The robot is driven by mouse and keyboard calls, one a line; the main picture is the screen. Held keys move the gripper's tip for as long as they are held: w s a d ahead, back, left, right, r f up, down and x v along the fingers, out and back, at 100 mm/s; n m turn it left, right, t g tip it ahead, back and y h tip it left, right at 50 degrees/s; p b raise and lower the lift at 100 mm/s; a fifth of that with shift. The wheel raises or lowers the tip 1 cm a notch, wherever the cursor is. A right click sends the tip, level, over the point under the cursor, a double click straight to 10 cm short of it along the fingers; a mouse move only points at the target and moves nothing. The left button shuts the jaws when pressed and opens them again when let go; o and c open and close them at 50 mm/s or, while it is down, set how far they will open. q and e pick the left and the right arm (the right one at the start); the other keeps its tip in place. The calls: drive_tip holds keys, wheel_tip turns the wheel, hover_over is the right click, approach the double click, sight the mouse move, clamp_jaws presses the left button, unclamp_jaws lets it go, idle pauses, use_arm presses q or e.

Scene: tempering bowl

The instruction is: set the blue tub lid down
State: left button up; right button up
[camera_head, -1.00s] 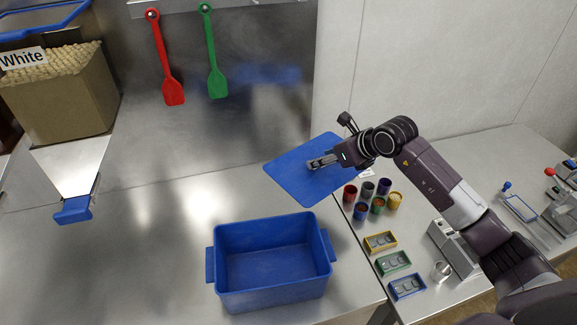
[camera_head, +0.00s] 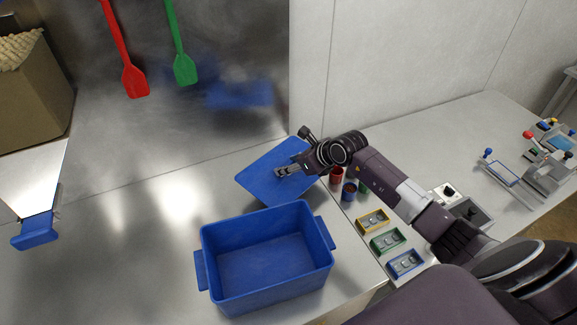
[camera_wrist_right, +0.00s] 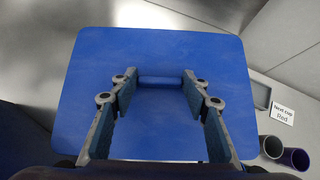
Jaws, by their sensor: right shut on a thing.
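The blue tub lid (camera_head: 262,188) is a flat rounded rectangle behind the open blue tub (camera_head: 268,262) in the head view. My right gripper (camera_head: 284,171) is over the lid and shut on its raised handle. In the right wrist view the handle (camera_wrist_right: 160,83) sits between the fingertips, and the lid (camera_wrist_right: 160,125) fills the middle. The lid is low over the steel counter; I cannot tell whether it touches it. The tub is empty. My left gripper is not in view.
Cups, including a red cup (camera_head: 336,176), stand right of the lid, partly hidden by my arm. Yellow (camera_head: 373,222), green (camera_head: 388,241) and blue (camera_head: 405,263) trays line the right counter. A wall rises behind. The counter (camera_head: 120,240) left of the tub is clear.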

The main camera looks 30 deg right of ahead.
sight(289, 178)
drive_tip(key=shift+f+b, duration=0.45)
drive_tip(key=shift+f, duration=0.2)
wheel_tip(289, 178, down, 5)
drive_tip(key=b, duration=0.3)
drive_tip(key=shift+b, duration=0.4)
drive_tip(key=shift+f, duration=0.25)
drive_tip(key=shift+f+b, duration=0.55)
drive_tip(key=shift+b, duration=0.05)
drive_tip(key=o, duration=1.5)
drive_tip(key=shift+s, duration=0.1)
